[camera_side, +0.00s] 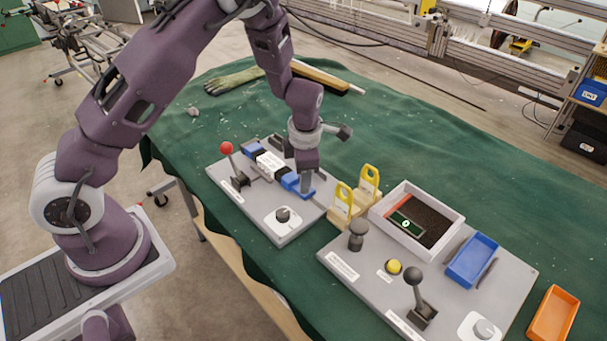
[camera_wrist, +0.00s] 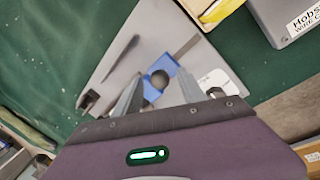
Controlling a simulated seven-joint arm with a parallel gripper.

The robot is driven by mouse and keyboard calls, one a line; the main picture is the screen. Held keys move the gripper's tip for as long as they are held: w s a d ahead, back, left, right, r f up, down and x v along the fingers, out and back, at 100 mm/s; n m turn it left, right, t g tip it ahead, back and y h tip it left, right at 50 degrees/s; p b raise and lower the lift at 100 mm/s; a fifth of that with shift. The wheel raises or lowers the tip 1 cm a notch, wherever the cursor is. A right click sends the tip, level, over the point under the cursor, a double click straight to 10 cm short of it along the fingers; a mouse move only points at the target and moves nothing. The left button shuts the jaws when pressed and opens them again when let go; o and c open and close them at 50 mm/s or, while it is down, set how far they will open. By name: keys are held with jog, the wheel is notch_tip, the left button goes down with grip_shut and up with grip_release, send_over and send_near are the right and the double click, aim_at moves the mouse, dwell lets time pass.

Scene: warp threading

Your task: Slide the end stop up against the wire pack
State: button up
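A blue block with a dark round knob (camera_wrist: 158,78), which I take for the end stop, lies between the fingertips of my gripper (camera_wrist: 160,80) in the wrist view. The fingers are apart on either side of it; I cannot tell if they press on it. In the side view my gripper (camera_side: 305,188) points down at the right end of a row of blocks on the left grey board. A blue block (camera_side: 291,182) shows beside the fingers. The wire pack, a white labelled block with black ends (camera_side: 269,161), sits to its upper left.
The left board also carries a red-knobbed lever (camera_side: 227,148) and a dial (camera_side: 283,215). Yellow-handled blocks (camera_side: 344,198) stand close right of my gripper. A white-walled tray (camera_side: 385,232), a black-knobbed lever (camera_side: 415,278) and a blue tray (camera_side: 472,258) lie further right.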

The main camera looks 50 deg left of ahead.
notch_tip(320, 180, up, 7)
jog(key=d, duration=0.1)
jog(key=shift+s, duration=0.4)
jog(key=shift+d+r, duration=0.1)
jog(key=s+d+r+m+t+h, duration=0.1)
jog(key=s+d+r+m+h, duration=0.1)
jog(key=s+r+m, duration=0.45)
jog(key=s+d+r+m+t+h, duration=0.15)
jog(key=s+r+m, duration=0.25)
jog(key=r+m, duration=0.4)
jog(key=s+r+m+t+y, duration=0.1)
jog(key=s+r+m, duration=0.1)
jog(key=s+m, duration=0.5)
jog(key=s+r+m+t, duration=0.1)
jog(key=s+r+m, duration=0.2)
jog(key=s+m, duration=0.4)
jog(key=shift+s+d+r+m+y, duration=0.25)
jog(key=shift+s+d+m+y, duration=0.1)
jog(key=shift+s, duration=0.55)
jog(key=shift+o, duration=0.4)
